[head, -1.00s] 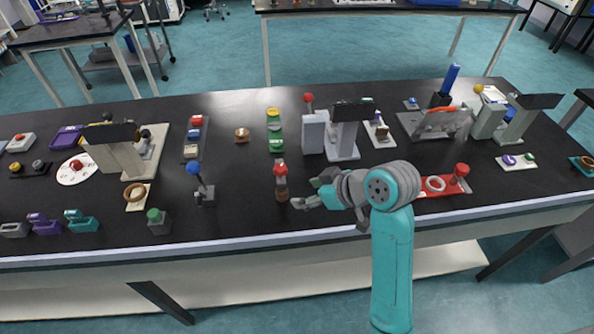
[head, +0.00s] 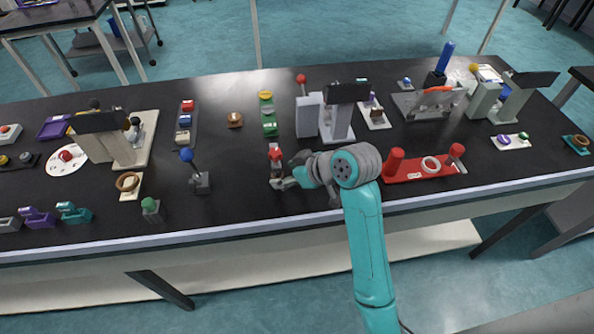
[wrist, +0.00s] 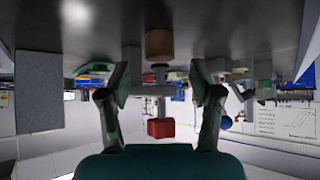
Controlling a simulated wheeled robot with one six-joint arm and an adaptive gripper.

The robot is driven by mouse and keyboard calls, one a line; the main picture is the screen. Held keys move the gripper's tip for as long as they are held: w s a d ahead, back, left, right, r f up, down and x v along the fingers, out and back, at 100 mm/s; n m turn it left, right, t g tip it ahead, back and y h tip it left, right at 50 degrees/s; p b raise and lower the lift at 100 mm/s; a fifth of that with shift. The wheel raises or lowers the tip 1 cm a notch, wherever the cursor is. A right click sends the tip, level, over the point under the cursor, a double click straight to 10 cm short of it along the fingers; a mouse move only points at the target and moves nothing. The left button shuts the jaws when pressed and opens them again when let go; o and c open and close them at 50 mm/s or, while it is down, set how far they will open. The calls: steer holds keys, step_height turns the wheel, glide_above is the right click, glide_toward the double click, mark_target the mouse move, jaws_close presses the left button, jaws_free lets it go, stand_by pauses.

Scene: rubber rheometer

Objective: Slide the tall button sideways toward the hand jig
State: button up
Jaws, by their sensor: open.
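A tall piece with a red top (head: 276,153) and a brown round base stands upright near the table's front; it looks like the tall button. In the wrist view, which is upside down, its red block (wrist: 160,128), grey stem and brown base (wrist: 159,45) line up between my fingers. My gripper (head: 283,182) is open at this piece, low over the table, reaching from its right. In the wrist view my gripper (wrist: 162,86) shows a gap on both sides of the stem. A red fixture (head: 405,175) with two posts and a ring lies to the right; I cannot tell if it is the hand jig.
A blue-knobbed lever (head: 201,182) stands left of the red-topped piece. A green button (head: 150,207) is farther left. Behind are a green block stack (head: 269,127) and a grey press (head: 335,125). The table's front edge is close to my arm.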

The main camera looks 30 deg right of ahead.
mark_target(280, 175)
steer(key=shift+x, duration=2.25)
jaws_close()
